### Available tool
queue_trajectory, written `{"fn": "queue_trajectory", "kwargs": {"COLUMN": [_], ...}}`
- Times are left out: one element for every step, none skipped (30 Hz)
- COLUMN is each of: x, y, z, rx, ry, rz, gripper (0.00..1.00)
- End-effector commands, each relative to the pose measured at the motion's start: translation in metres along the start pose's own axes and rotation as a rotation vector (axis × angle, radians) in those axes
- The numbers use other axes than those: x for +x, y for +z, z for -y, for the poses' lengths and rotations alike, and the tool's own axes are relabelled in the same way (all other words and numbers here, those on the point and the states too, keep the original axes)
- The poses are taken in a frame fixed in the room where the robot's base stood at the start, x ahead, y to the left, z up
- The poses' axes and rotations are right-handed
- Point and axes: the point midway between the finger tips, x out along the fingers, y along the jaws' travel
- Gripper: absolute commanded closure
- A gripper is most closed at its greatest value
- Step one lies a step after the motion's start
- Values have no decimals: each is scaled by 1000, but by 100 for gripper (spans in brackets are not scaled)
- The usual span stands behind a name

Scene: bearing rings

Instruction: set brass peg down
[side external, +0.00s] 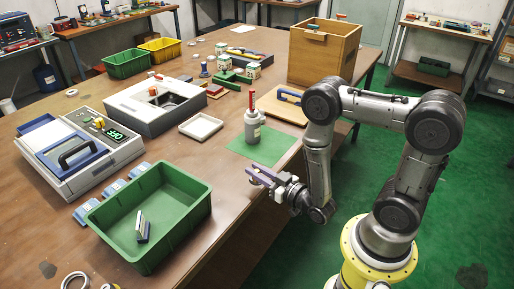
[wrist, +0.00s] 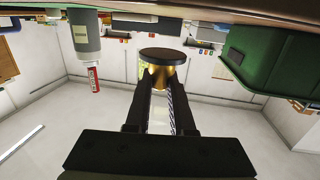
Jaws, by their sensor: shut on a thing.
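In the wrist view, my gripper (wrist: 160,80) is shut on the brass peg (wrist: 178,76), a gold-coloured piece with a wide dark round disc at one end. The fingers cover part of the peg. In the side external view, my gripper (side external: 262,178) is over the front edge of the table (side external: 250,220), between the green bin and the green mat. The peg cannot be clearly made out there. The wrist view looks upside down, with the table along its top edge, and the peg's disc end points toward that side. A gap between disc and table shows there.
A green bin (side external: 118,222) with a small dark piece inside stands to the left of my gripper. A grey bottle with a red top (side external: 252,125) stands on a green mat (side external: 268,148) behind it. A wooden box (side external: 325,55) is farther back. Bare tabletop lies between bin and mat.

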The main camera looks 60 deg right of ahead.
Motion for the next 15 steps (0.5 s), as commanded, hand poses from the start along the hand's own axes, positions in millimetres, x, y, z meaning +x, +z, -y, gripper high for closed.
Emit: {"fn": "queue_trajectory", "kwargs": {"x": [-3, -6, -10, -13, -17, -22, -26, -30, -35, -38, -41, -44, -46, -48, -49], "y": [-12, -16, -25, -31, -37, -45, -51, -56, -63, -68, -72, -78, -82, -85, -90], "z": [-18, -27, -41, -51, -61, -74, -83, -91, -101, -107, -113, -120, -125, -129, -133], "rx": [3, 5, 7, 9, 10, 12, 14, 15, 17, 17, 18, 20, 20, 21, 22], "ry": [54, 82, 126, 157, 189, 230, 258, 284, 317, 339, 359, 382, 395, 408, 421], "rz": [-7, -7, -9, -9, -9, -10, -10, -10, -10, -9, -10, -9, -9, -8, -9], "gripper": [100, 100, 100, 100, 100, 100, 100, 100, 100, 100, 100, 100, 100, 100, 100]}}
